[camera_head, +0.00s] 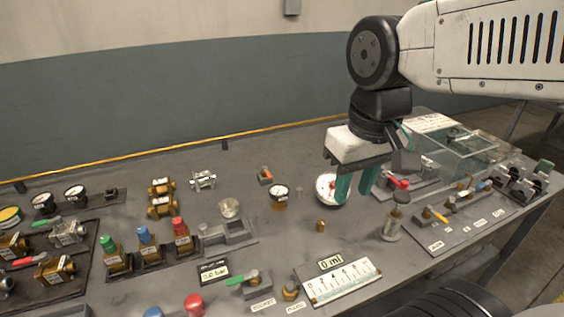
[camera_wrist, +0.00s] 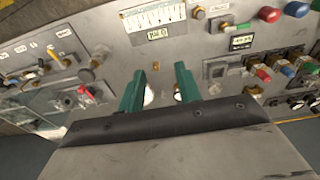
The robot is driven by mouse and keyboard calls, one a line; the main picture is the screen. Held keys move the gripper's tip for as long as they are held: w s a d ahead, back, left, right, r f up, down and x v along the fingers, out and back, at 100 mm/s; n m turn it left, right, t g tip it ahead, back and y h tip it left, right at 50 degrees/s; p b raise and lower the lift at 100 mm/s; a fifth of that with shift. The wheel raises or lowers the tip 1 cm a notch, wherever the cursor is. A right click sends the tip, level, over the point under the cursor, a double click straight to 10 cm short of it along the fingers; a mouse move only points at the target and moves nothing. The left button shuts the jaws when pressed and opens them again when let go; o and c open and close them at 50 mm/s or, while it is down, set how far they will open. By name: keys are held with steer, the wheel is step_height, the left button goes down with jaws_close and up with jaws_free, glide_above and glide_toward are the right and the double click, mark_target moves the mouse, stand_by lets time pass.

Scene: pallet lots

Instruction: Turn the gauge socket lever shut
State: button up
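A small valve with a green lever (camera_head: 242,281) stands near the front edge of the bench, just behind a label that appears to read "SOCKET" (camera_head: 262,305). The green lever also shows in the wrist view (camera_wrist: 238,27), near the top. It lies roughly lengthwise to the left-right direction of the bench in the head view. My gripper (camera_head: 354,192) hangs fingers down over the bench, right of and farther back than the lever. Its two green fingers are apart in the wrist view (camera_wrist: 158,80), with no held object visible. A white-faced gauge (camera_head: 326,187) is partly hidden behind the left finger.
A brass fitting (camera_head: 290,291) stands right of the lever, beside a white scale plate (camera_head: 338,282). A pressure display (camera_head: 214,272) lies to its left. Red (camera_head: 194,305) and blue knobs are in front. Valves with coloured caps (camera_head: 147,245) stand behind left. A small brass peg (camera_head: 321,226) stands mid-bench.

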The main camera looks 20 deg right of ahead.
steer(key=w, duration=1.2)
steer(key=g, duration=0.1)
glide_above(269, 174)
step_height(269, 174, down, 10)
step_height(269, 174, down, 7)
steer(key=shift+f, duration=0.55)
jaws_close()
